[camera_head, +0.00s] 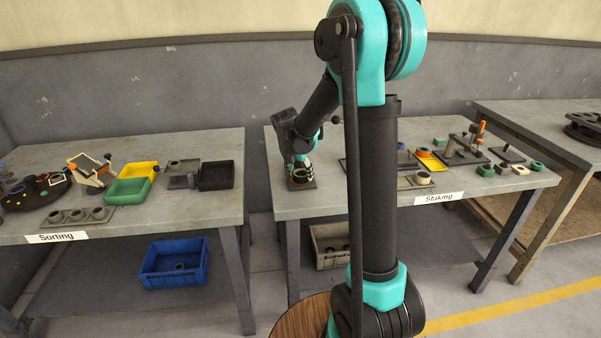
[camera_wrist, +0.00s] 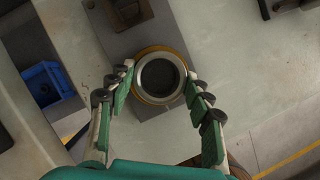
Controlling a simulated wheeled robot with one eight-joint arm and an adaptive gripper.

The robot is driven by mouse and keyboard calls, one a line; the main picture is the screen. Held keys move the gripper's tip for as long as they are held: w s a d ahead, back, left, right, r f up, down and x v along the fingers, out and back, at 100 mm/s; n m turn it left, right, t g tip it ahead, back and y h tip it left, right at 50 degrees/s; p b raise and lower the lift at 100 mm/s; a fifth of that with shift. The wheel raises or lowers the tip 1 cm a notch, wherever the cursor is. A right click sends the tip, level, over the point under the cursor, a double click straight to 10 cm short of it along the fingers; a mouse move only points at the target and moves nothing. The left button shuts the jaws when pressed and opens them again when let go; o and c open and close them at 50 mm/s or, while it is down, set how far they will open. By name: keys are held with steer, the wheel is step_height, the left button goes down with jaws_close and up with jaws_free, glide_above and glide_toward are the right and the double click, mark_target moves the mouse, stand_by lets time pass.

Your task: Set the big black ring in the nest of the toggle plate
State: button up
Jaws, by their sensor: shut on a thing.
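My gripper (camera_wrist: 160,74) is at the left end of the Staking table, its fingers on both sides of a ring (camera_wrist: 143,75). In the wrist view the ring has a pale grey rim, a dark middle and an orange-yellow outer edge. The gripper is shut on it, over a flat grey plate (camera_wrist: 147,110). In the head view the gripper (camera_head: 300,166) is small, and the plate (camera_head: 307,186) shows under it. I cannot tell whether the ring touches the plate. A dark plate with posts and an orange handle (camera_head: 480,131), possibly the toggle plate, stands at the table's right.
The Staking table (camera_head: 325,201) also holds a yellow tray (camera_head: 430,161), a plate with a round piece (camera_head: 423,178) and green blocks (camera_head: 486,171). My arm hides part of its middle. The Sorting table (camera_head: 205,205) stands left, across a gap, with green, yellow and black bins.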

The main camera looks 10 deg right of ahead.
steer(key=o, duration=1.3)
steer(key=shift+r, duration=3.55)
steer(key=s+d+f+m+y, duration=0.1)
steer(key=s+f+m, duration=0.2)
steer(key=s+m, duration=0.6)
steer(key=s+d+f+m, duration=0.2)
steer(key=s+f+m, duration=0.2)
steer(key=s+m, duration=0.6)
steer(key=s+d+f+m+y, duration=0.1)
steer(key=s+f+m, duration=0.3)
steer(key=s+m, duration=0.6)
steer(key=shift+s+d+f+y, duration=0.15)
steer(key=shift+s+y, duration=0.15)
steer(key=shift+s, duration=0.2)
